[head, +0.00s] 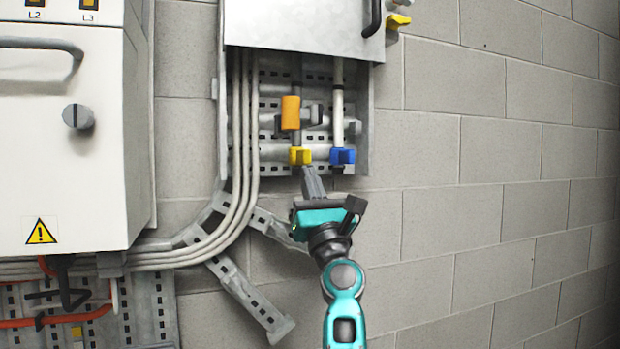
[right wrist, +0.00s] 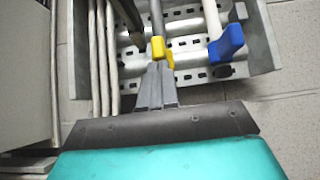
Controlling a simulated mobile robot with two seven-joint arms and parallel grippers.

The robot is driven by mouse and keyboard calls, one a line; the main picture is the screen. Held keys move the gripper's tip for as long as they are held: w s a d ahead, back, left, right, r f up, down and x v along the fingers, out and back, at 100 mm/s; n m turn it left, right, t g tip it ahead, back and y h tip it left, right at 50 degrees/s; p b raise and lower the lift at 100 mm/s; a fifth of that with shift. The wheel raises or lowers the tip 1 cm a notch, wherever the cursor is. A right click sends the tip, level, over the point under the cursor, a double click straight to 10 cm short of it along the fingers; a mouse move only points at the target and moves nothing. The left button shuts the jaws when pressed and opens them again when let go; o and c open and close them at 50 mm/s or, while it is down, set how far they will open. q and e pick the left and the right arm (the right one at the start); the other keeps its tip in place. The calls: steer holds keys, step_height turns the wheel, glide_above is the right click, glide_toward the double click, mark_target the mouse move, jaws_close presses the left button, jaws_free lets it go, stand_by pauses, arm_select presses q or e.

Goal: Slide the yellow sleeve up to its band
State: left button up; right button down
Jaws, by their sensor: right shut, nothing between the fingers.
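The yellow sleeve (head: 300,156) sits low on a grey upright rod in the open wall channel. It also shows in the right wrist view (right wrist: 163,51), with the rod (right wrist: 157,18) running up from it. My right gripper (head: 309,172) is shut and empty, its fingertips just below the sleeve. In the right wrist view its fingers (right wrist: 157,70) end at the sleeve's lower edge; I cannot tell whether they touch. The band on this rod is not clear to see; an orange cylinder (head: 290,112) stands partly in front of the rod. My left gripper is not in view.
Grey cables (head: 244,120) run down the channel's left side. A metal cover (head: 300,25) hangs above. A white cabinet (head: 60,150) stands left. The block wall (head: 480,150) to the right is clear.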

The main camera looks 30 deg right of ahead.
arm_select(q)
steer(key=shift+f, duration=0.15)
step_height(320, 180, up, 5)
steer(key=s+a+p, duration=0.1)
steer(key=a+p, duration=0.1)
steer(key=p, duration=0.6)
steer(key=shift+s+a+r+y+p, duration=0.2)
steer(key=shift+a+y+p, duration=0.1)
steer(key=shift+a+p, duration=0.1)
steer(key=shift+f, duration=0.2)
